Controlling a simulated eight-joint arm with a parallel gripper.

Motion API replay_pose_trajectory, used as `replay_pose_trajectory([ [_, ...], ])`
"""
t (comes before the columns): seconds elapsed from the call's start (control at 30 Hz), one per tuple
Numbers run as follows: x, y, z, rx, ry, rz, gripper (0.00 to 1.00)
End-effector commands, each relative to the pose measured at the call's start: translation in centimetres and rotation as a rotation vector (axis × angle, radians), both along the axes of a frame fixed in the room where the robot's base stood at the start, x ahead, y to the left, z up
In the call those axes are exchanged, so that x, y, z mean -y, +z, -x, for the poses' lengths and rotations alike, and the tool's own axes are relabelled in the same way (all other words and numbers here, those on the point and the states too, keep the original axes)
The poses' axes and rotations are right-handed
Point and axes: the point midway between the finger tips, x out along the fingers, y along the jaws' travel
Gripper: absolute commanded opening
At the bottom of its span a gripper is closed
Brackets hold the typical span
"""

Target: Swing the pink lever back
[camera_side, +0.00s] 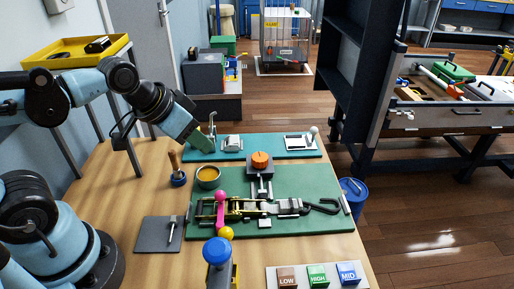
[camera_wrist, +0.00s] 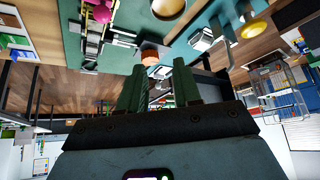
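The pink lever (camera_side: 220,206) stands on the metal strap mechanism on the green board (camera_side: 315,220), its round pink knob at the top. A yellow ball (camera_side: 226,233) is just in front of it. The pink knob also shows at the top left of the wrist view (camera_wrist: 101,13). My gripper (camera_side: 205,140) is well behind and above the lever, apart from it, near the left end of the rear teal board. In the wrist view my two green fingers (camera_wrist: 160,88) stand apart with nothing held between them.
An orange knob (camera_side: 261,159) stands on a grey block behind the mechanism. A blue knob (camera_side: 216,251) rises in front. Labelled blocks (camera_side: 318,275) sit at front right.

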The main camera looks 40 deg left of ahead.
Motion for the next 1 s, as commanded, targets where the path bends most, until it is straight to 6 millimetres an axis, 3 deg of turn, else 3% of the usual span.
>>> replay_pose_trajectory([
  [0.03, 1.0, 0.4, -0.3, -0.026, -0.055, -0.006, 0.25],
  [0.2, 4.3, 1.2, -1.0, -0.119, -0.263, -0.036, 0.0],
  [0.4, 7.1, 1.8, -1.2, -0.192, -0.442, -0.055, 0.0],
  [1.0, 8.0, 1.4, -1.3, -0.211, -0.491, -0.06, 0.0],
])
